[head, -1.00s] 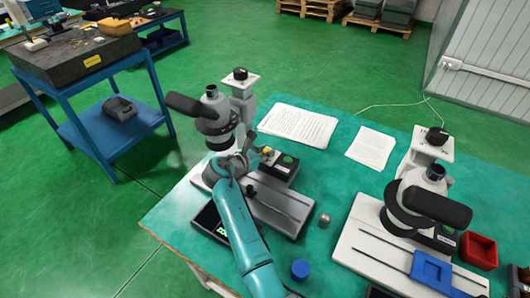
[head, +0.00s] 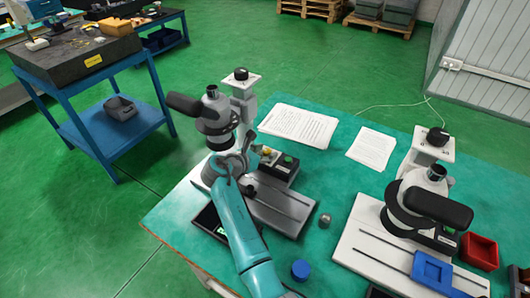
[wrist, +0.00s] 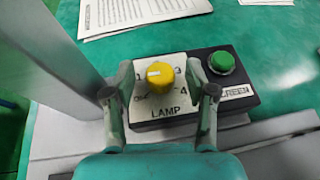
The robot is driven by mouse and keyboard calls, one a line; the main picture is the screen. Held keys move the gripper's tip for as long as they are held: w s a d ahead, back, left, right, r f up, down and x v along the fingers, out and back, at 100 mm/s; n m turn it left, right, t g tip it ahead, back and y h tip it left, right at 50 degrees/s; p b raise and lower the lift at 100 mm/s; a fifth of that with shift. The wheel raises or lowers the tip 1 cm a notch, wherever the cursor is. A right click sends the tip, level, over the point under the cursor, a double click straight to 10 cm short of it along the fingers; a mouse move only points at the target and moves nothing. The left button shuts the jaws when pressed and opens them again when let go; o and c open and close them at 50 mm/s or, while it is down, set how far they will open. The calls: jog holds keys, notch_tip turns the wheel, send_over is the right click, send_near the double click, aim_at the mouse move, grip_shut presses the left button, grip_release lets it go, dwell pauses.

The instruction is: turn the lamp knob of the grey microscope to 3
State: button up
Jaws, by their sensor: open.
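The grey microscope (head: 246,105) stands at the left of the green bench on a grey base. Its dark control box (head: 279,168) carries a yellow lamp knob, clear in the wrist view (wrist: 160,74). The knob sits on a white LAMP plate (wrist: 163,114) with OFF, 1, 3 and 4 readable; 2 is hidden behind the knob. A pale line on the knob points left, toward the OFF and 1 side; I cannot tell which mark exactly. My gripper (wrist: 159,78) is open, one finger on each side of the knob, with gaps visible.
A green button (wrist: 222,62) stands right of the lamp plate. The grey column (wrist: 65,50) rises close on the left. A second microscope (head: 425,185) with a white base, a blue cap (head: 300,270), a small metal cylinder (head: 325,220) and papers (head: 298,125) are on the bench.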

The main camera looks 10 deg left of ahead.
jog(key=v, duration=1.2)
jog(key=shift+w+d, duration=0.1)
